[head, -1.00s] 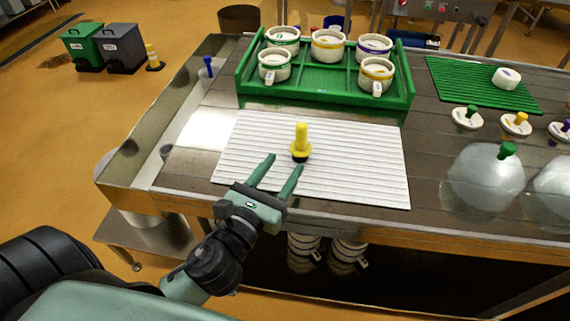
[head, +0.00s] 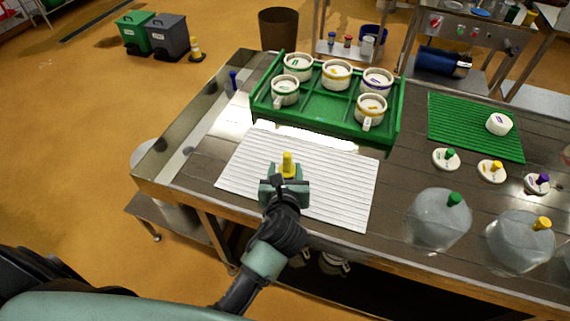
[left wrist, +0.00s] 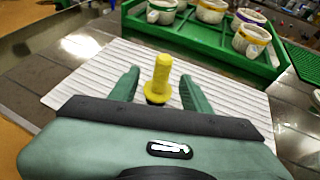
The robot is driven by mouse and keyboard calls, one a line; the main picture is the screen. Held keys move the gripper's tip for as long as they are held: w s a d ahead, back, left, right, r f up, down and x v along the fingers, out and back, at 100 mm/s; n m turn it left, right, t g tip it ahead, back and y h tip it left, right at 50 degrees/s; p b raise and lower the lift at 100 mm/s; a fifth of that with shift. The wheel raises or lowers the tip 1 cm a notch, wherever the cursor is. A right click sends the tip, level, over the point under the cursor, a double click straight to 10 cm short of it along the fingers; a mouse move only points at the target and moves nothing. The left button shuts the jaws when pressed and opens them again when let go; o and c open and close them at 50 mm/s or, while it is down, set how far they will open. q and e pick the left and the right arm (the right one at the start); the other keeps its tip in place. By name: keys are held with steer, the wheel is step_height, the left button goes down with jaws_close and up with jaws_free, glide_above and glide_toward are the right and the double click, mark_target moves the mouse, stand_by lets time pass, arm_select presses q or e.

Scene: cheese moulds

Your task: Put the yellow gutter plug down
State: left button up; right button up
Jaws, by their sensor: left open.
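The yellow gutter plug (head: 288,160) stands upright on the white ribbed mat (head: 345,190). In the left wrist view the plug (left wrist: 161,78) shows its yellow handle, round flange and dark base. My left gripper (head: 286,176) is open, its green fingers (left wrist: 158,84) one on each side of the plug. Gaps show between the plug and both fingers. In the head view the gripper body hides the plug's lower part. My right gripper is not in view.
A green tray (head: 256,104) with several white moulds stands behind the mat. A blue plug (head: 233,78) stands in the gutter at the left. Lids and clear domes (head: 438,220) are at the right. A green mat (head: 470,141) holds a white cheese.

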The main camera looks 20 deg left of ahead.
mark_target(288, 161)
arm_select(q)
steer(key=shift+p+x, duration=0.3)
steer(key=shift+x, duration=0.9)
steer(key=shift+w+a+f, duration=0.1)
steer(key=shift+w+f, duration=0.05)
steer(key=shift+w, duration=0.45)
steer(key=shift+w+f, duration=0.1)
steer(key=shift+w, duration=0.5)
steer(key=shift+w+a+f, duration=0.2)
steer(key=shift+w+f, duration=0.1)
steer(key=shift+w, duration=0.15)
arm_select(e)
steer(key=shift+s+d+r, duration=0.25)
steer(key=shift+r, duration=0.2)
